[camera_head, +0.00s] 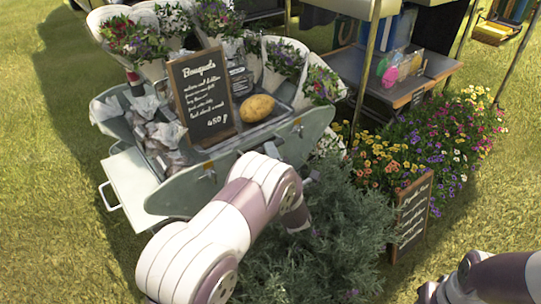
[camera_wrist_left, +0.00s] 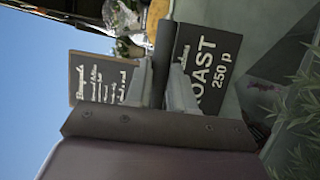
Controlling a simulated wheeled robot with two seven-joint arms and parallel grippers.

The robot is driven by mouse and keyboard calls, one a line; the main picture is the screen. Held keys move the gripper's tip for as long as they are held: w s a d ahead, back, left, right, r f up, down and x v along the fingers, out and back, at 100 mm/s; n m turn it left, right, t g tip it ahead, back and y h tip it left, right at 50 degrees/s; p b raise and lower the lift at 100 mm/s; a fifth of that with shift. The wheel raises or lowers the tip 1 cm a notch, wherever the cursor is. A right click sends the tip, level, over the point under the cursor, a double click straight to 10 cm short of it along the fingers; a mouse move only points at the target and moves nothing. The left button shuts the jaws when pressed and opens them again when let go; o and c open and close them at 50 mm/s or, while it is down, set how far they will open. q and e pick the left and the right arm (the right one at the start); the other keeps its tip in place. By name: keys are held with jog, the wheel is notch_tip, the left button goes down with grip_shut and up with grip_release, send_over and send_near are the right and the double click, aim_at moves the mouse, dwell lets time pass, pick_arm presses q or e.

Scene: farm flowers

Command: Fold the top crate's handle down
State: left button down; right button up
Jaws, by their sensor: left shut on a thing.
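In the left wrist view my left gripper (camera_wrist_left: 160,88) has its two grey fingers close together around a thin dark bar (camera_wrist_left: 159,60). The gripper is shut on it. I cannot tell whether this bar is the crate handle, and no crate can be made out clearly. A black sign reading "ROAST 250 p" (camera_wrist_left: 211,65) is right beside the fingers. In the head view my left arm reaches over the plants in front of the cart, and its fingertips cannot be made out. My right arm's end shows at the lower right edge, its gripper unclear.
A grey-green cart (camera_head: 225,160) carries bouquets, a "Bouquets" chalkboard (camera_head: 203,97) and a potato-like thing (camera_head: 257,108). A leafy bush (camera_head: 320,250) and flowers (camera_head: 455,140) crowd the front and right. Another chalkboard (camera_head: 411,215) stands by the flowers. Open grass (camera_head: 50,220) lies at left.

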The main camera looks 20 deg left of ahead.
pick_arm(q)
jog(key=c, duration=1)
grip_release()
jog(key=shift+o, duration=0.2)
jog(key=p+v, duration=0.5)
jog(key=v, duration=0.7)
jog(key=shift+s+d+p, duration=0.2)
jog(key=shift+s+p, duration=0.1)
